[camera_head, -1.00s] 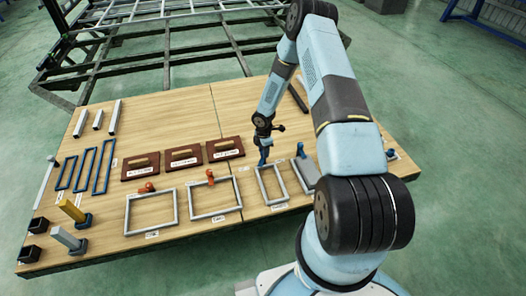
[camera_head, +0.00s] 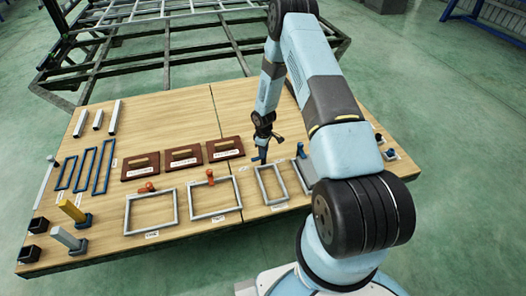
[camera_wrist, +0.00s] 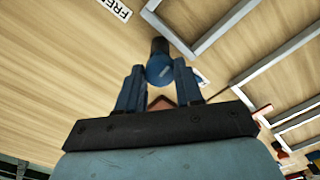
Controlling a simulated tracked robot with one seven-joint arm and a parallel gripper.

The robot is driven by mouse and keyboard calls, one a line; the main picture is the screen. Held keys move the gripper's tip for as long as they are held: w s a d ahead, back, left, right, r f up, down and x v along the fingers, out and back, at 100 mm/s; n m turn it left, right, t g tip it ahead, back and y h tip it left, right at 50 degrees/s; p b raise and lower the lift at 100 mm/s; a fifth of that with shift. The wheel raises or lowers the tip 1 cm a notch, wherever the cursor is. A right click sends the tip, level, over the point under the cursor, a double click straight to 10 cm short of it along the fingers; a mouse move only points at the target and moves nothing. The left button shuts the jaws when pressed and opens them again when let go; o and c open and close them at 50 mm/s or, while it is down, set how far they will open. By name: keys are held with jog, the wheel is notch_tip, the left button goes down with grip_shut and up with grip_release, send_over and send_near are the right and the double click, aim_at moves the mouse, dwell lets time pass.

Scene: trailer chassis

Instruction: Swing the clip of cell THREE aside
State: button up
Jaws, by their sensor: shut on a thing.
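My gripper (camera_head: 259,152) is at the upper left corner of the third grey frame (camera_head: 262,188) from the left on the board. In the wrist view my gripper (camera_wrist: 158,84) is shut on a blue clip with a rounded end (camera_wrist: 160,68), which shows between the two blue fingers. The clip lies just outside the corner of a grey frame (camera_wrist: 168,32). In the head view the clip is largely hidden by the fingers. The cell's number is too small to read.
Two grey frames to the left have orange clips (camera_head: 148,187) (camera_head: 210,177). Another blue clip (camera_head: 303,158) stands at a frame to the right, partly behind my arm. Brown blocks with handles (camera_head: 183,156) lie behind. A white label (camera_wrist: 115,8) reads roughly "FREE".

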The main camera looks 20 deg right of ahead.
jog(key=shift+w+m, duration=0.1)
jog(key=shift+m, duration=0.5)
jog(key=o, duration=1)
jog(key=shift+o, duration=0.2)
jog(key=shift+r, duration=0.1)
notch_tip(320, 180, up, 14)
jog(key=shift+f, duration=0.25)
